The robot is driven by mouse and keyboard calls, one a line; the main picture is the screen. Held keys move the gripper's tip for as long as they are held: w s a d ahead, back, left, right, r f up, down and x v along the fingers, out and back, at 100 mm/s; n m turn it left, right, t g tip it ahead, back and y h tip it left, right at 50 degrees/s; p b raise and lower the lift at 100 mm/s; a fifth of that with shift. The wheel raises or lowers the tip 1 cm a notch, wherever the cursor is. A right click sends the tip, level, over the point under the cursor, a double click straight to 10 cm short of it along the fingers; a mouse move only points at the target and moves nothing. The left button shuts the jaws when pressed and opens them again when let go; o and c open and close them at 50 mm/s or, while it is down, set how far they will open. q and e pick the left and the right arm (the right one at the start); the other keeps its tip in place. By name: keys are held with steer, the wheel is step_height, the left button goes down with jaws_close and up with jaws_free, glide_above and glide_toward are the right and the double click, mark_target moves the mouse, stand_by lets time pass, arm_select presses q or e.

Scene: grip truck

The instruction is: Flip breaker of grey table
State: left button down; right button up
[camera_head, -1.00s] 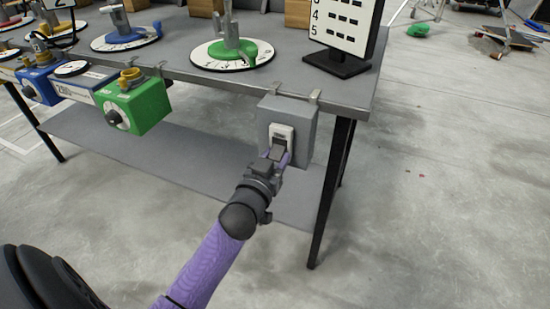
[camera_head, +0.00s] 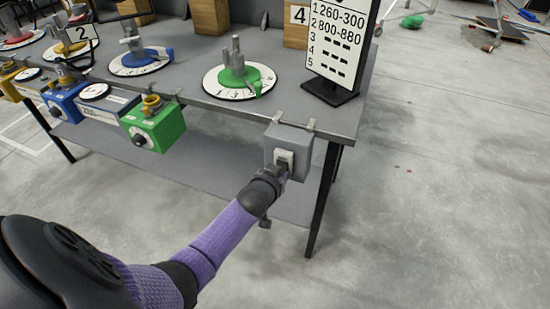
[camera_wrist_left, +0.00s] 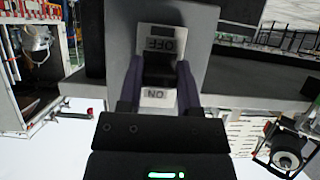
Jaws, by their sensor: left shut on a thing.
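The breaker is a grey box (camera_head: 301,140) hung on the front edge of the grey table (camera_head: 325,115), near its right corner. A light switch plate (camera_head: 285,156) is on its front. In the left wrist view the plate appears upside down, with an OFF label (camera_wrist_left: 160,45) and an ON label (camera_wrist_left: 155,94). A dark switch lever (camera_wrist_left: 160,70) lies between the labels. My left gripper (camera_head: 281,171) is at the plate, its two purple fingers (camera_wrist_left: 159,82) on either side of the lever, shut on it. The lever's exact tilt is hard to tell. My right gripper is out of view.
Green (camera_head: 154,127) and blue (camera_head: 65,101) boxes with dials hang along the table edge to the left. Round dials with valves, including a green one (camera_head: 238,80), stand on the tabletop. A number board (camera_head: 340,42) stands near the corner.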

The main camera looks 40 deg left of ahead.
arm_select(q)
steer(key=r+g+p, duration=0.1)
steer(key=p, duration=0.1)
steer(key=shift+w+r+g+p, duration=0.1)
steer(key=shift+r+g+p, duration=0.2)
steer(key=shift+r, duration=0.05)
steer(key=g+p, duration=0.2)
steer(key=shift+g+h, duration=0.4)
steer(key=shift+w, duration=0.1)
steer(key=shift+r+g, duration=0.1)
steer(key=shift+g, duration=0.4)
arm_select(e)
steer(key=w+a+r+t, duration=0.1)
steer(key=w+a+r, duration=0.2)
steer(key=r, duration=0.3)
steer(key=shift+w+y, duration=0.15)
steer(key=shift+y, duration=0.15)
arm_select(q)
steer(key=shift+h, duration=0.3)
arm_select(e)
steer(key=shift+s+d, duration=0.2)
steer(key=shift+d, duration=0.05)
